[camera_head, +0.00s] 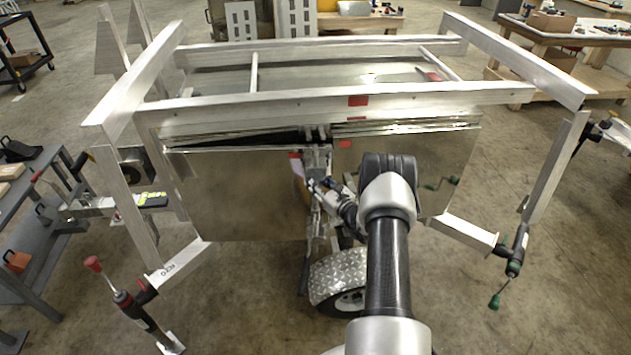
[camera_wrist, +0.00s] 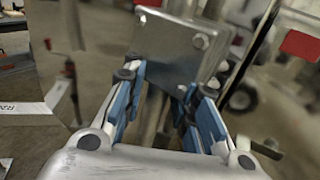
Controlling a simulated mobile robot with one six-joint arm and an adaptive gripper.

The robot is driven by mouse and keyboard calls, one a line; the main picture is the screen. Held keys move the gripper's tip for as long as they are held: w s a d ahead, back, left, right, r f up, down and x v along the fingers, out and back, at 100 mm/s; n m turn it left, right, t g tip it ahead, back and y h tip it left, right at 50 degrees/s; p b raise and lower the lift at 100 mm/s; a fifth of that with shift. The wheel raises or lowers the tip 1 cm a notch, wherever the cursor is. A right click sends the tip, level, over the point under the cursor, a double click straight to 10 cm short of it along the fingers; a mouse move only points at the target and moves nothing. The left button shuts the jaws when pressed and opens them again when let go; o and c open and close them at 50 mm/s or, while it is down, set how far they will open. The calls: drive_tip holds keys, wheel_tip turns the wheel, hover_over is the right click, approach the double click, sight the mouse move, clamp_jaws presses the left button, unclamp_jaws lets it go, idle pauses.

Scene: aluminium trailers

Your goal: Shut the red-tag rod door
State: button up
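The trailer's front has two shiny metal door panels. The left panel (camera_head: 235,195) has a dark gap along its top edge. The right panel (camera_head: 440,165) has a small red tag (camera_head: 345,144) at its upper left corner. My gripper (camera_head: 318,187) is at the vertical gap between the panels, partly hidden by my own wrist. In the wrist view its blue-sided fingers (camera_wrist: 163,85) are apart. A metal plate with bolts (camera_wrist: 180,42) lies just beyond the fingertips, and a blurred upright rod shows between the fingers. I cannot tell whether they touch. A red tag also shows in the wrist view (camera_wrist: 300,45).
An aluminium frame (camera_head: 300,110) surrounds the panels, with another red mark (camera_head: 357,100) on its front beam. A wheel with a patterned fender (camera_head: 338,275) sits below. Jacks (camera_head: 130,310) stand at both sides. A grey bench (camera_head: 40,240) is at left; floor in front is free.

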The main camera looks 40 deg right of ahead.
clamp_jaws()
idle(0.6)
